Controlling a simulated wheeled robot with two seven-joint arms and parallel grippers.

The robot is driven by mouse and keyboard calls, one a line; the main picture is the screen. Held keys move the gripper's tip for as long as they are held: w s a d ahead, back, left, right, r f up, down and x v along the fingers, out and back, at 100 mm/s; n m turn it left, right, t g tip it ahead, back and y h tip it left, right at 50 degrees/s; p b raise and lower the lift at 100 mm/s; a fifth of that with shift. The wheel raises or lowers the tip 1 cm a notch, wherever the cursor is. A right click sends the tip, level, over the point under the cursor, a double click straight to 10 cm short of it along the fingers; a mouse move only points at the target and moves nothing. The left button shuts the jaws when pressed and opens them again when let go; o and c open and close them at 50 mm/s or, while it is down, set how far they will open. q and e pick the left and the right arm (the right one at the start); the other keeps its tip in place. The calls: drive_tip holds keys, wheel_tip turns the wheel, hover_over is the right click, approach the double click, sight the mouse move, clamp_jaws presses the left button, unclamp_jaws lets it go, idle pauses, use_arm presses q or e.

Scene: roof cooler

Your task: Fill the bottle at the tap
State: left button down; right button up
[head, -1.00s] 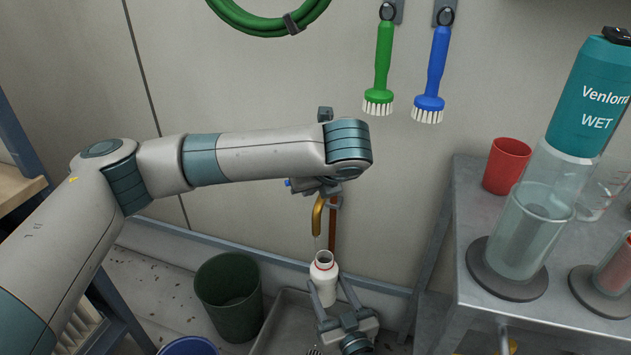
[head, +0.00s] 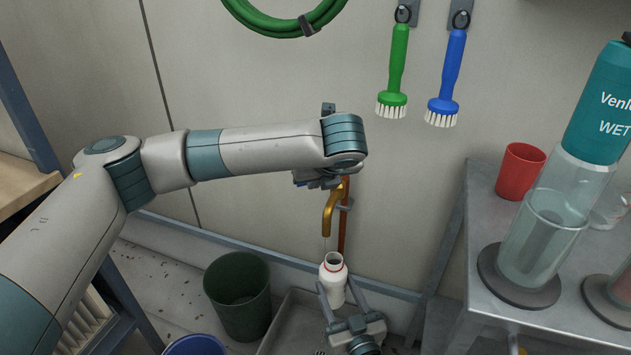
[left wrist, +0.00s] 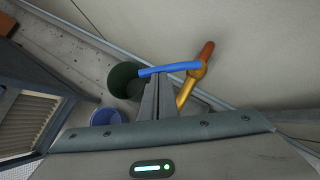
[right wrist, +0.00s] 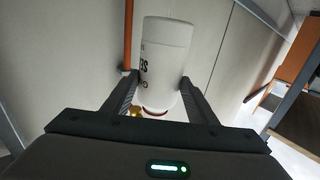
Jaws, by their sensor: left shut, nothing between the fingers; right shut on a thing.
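The white bottle (head: 333,280) stands upright, its open mouth just below the brass tap (head: 333,205). A thin pale streak runs down from the spout towards the mouth. My right gripper (head: 340,305) is shut on the bottle's sides; the right wrist view shows the bottle (right wrist: 165,60) between its fingers. The tap's blue lever (left wrist: 170,69) lies across the tips of my left gripper (left wrist: 158,80), which is shut and empty. I cannot tell if they touch. In the head view the left arm hides most of that gripper and lever. The water level inside the bottle is hidden.
A grey basin (head: 285,325) lies below the tap. A dark green bin (head: 238,300) and a blue bucket (head: 195,346) stand left of it. A metal table (head: 480,215) at right holds a red cup (head: 520,170) and a clear cylinder (head: 545,235). Brushes hang on the wall.

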drive_tip(key=shift+r, duration=0.1)
use_arm(q)
drive_tip(key=w+a+m+h, duration=0.1)
drive_tip(key=m, duration=0.1)
drive_tip(key=w+a+m+h, duration=0.1)
drive_tip(key=w+m+h, duration=0.1)
drive_tip(key=shift+a+m, duration=0.15)
drive_tip(key=shift+m, duration=0.25)
drive_tip(key=shift+w+a+m+h, duration=0.15)
drive_tip(key=shift+w+m+h, duration=0.55)
drive_tip(key=shift+w+m, duration=0.15)
drive_tip(key=shift+w, duration=0.1)
